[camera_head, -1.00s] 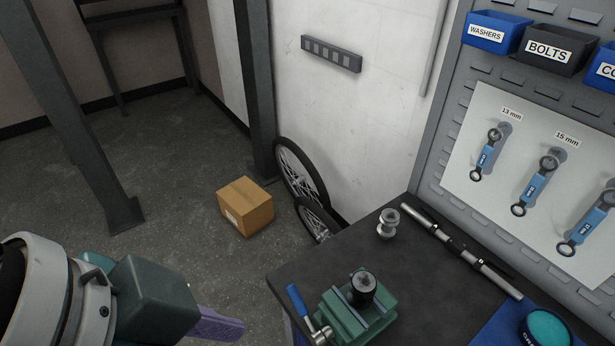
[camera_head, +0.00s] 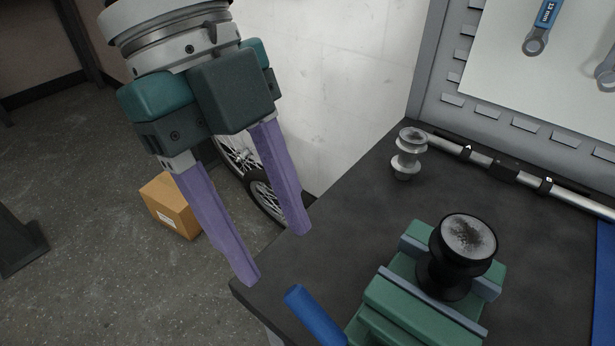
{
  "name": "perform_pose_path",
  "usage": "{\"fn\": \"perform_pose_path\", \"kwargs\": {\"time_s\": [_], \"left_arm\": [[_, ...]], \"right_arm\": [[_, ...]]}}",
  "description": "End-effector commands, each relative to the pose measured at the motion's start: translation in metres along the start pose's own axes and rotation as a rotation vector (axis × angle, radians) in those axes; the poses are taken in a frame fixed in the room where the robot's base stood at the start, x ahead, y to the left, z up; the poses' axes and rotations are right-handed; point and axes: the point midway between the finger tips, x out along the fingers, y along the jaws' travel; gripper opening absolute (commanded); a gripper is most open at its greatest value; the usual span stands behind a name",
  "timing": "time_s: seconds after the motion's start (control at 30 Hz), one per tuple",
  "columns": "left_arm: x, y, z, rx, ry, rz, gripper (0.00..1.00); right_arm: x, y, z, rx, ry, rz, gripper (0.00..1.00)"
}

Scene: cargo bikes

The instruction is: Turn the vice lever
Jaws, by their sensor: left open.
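The green vice (camera_head: 418,300) stands on the dark workbench near its corner. A black round part (camera_head: 452,275) with a worn metal top sits upright between its jaws. The vice lever's blue handle (camera_head: 314,316) sticks out to the left of the vice; its lower end runs to the bottom edge of the picture. My left gripper (camera_head: 280,258) hangs with its two purple fingers spread and empty, by the bench's left corner. Its fingertips are above and left of the blue handle, apart from it. My right gripper is not in view.
A silver spool-shaped part (camera_head: 408,153) stands on the bench (camera_head: 345,225). A metal bar (camera_head: 505,170) lies along the back, below the tool panel (camera_head: 440,70). A cardboard box (camera_head: 170,207) and bicycle wheels (camera_head: 262,190) are on the floor left of the bench.

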Motion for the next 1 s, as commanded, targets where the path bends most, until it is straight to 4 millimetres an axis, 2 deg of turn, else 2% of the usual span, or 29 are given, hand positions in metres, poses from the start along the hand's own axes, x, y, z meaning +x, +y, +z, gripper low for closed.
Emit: {"fn": "perform_pose_path", "kwargs": {"time_s": [0.3,0.5,0.63,0.87,1.0], "left_arm": [[0.057,0.001,-0.002,-0.002,0.002,0.004,0.57],[0.084,0.001,-0.002,-0.001,0.002,0.001,0.57],[0.091,0.001,-0.001,-0.001,0.000,0.001,0.57],[0.092,0.000,-0.001,0.000,0.000,-0.001,0.57],[0.092,0.000,-0.001,0.000,0.000,0.000,0.43]], "right_arm": [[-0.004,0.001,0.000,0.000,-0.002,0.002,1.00],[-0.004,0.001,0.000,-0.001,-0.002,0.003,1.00],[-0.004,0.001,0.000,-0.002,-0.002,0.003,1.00],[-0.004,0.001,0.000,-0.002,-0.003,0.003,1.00],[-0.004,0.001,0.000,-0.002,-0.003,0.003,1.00]]}}
